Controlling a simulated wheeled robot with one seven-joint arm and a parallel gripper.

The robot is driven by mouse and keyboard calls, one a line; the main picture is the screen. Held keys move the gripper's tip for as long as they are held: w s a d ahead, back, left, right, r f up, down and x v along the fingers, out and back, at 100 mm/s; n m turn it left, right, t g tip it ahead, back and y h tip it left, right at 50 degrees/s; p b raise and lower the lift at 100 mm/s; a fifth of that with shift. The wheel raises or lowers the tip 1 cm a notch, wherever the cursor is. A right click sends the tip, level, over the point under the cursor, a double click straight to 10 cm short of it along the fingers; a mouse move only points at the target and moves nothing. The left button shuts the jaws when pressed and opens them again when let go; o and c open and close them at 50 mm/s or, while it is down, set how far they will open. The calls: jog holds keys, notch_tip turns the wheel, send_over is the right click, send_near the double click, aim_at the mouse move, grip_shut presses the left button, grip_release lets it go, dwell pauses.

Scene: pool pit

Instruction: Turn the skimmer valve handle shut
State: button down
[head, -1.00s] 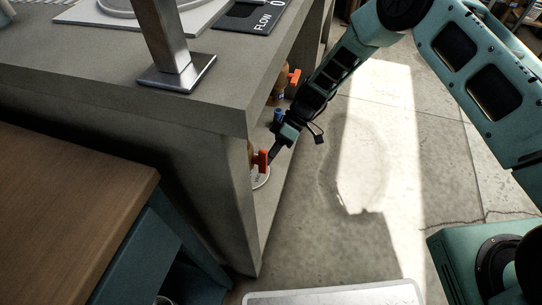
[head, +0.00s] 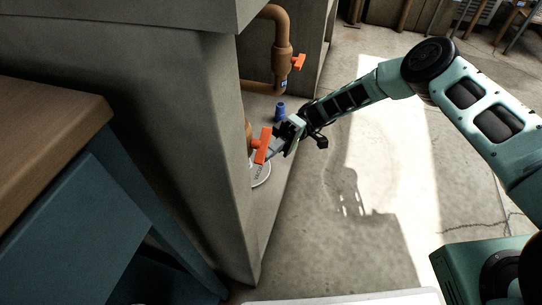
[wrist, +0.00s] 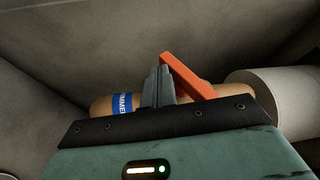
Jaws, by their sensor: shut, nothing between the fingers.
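The skimmer valve handle (head: 263,146) is an orange lever on a copper-brown pipe, low inside the concrete recess. In the wrist view the orange handle (wrist: 188,76) slants down to the right in front of the pipe (wrist: 100,107), which has a blue label (wrist: 122,104) ending in "MMER". My gripper (head: 272,150) is shut and empty, its tips right beside the handle. In the wrist view the closed fingers (wrist: 159,84) stand at the left side of the handle, close to its upper end. I cannot tell whether they touch it.
A second orange handle (head: 299,62) sits on a bent copper pipe (head: 282,50) farther back. A blue cap-like object (head: 280,111) and a white round plate (head: 261,174) lie on the ledge. The concrete wall (head: 205,150) stands close left; open floor (head: 340,230) lies right.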

jog(key=m+g+y+b, duration=0.1)
jog(key=s+g+y+b, duration=0.1)
jog(key=shift+s+a+f+m+y, duration=0.1)
jog(key=shift+a+m+y, duration=0.15)
jog(key=shift+m+y, duration=0.15)
jog(key=shift+s+b, duration=0.15)
jog(key=shift+b, duration=0.15)
dwell(0.7)
